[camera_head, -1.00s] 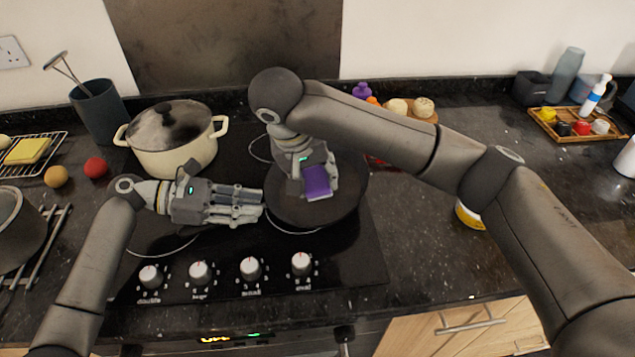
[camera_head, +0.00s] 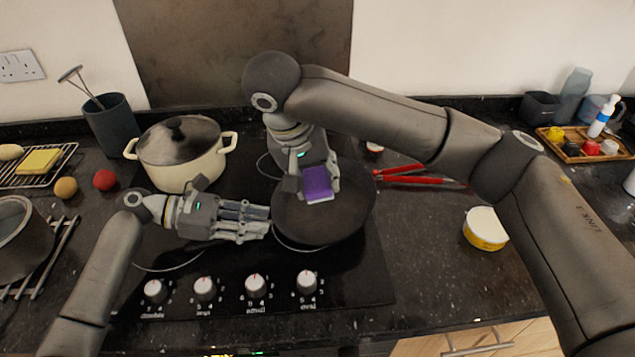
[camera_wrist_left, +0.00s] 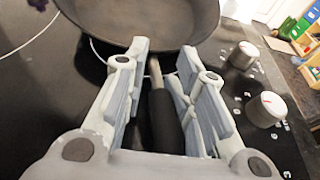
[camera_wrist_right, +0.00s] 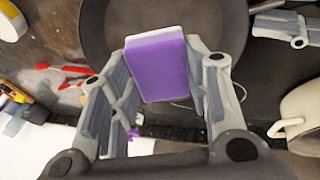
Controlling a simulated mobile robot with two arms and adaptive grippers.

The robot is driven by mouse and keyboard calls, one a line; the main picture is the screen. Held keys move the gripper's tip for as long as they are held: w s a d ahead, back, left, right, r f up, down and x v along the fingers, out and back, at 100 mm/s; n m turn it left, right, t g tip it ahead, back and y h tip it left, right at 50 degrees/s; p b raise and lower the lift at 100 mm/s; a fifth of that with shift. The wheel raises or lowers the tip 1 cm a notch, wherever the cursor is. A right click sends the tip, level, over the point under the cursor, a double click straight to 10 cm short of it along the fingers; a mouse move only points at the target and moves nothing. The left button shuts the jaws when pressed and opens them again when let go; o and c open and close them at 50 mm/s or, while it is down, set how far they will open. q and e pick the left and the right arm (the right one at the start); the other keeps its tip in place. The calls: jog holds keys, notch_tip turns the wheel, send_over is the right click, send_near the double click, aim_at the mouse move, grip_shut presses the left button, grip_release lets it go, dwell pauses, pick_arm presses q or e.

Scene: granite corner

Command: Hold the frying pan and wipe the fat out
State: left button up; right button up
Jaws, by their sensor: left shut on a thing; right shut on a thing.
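The dark frying pan (camera_head: 345,222) sits on the black hob at its right side; its bowl also shows in the left wrist view (camera_wrist_left: 100,18). My left gripper (camera_head: 266,222) is shut on the pan's black handle (camera_wrist_left: 165,122), to the left of the bowl. My right gripper (camera_head: 318,188) is shut on a purple sponge (camera_head: 318,183) with a pale layer and holds it over the pan. The sponge also shows in the right wrist view (camera_wrist_right: 158,68). I cannot tell whether it touches the pan floor. No fat can be made out in the pan.
A cream pot with a dark lid (camera_head: 180,155) stands behind my left gripper. Red tongs (camera_head: 415,175) and a yellow-and-white tub (camera_head: 485,229) lie to the right of the hob. Control knobs (camera_head: 255,285) line the hob's front. A wooden tray of bottles (camera_head: 580,146) stands at far right.

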pick_arm(q)
jog(key=shift+f, duration=0.1)
dwell(0.3)
jog(key=o, duration=0.9)
jog(key=v, duration=1.2)
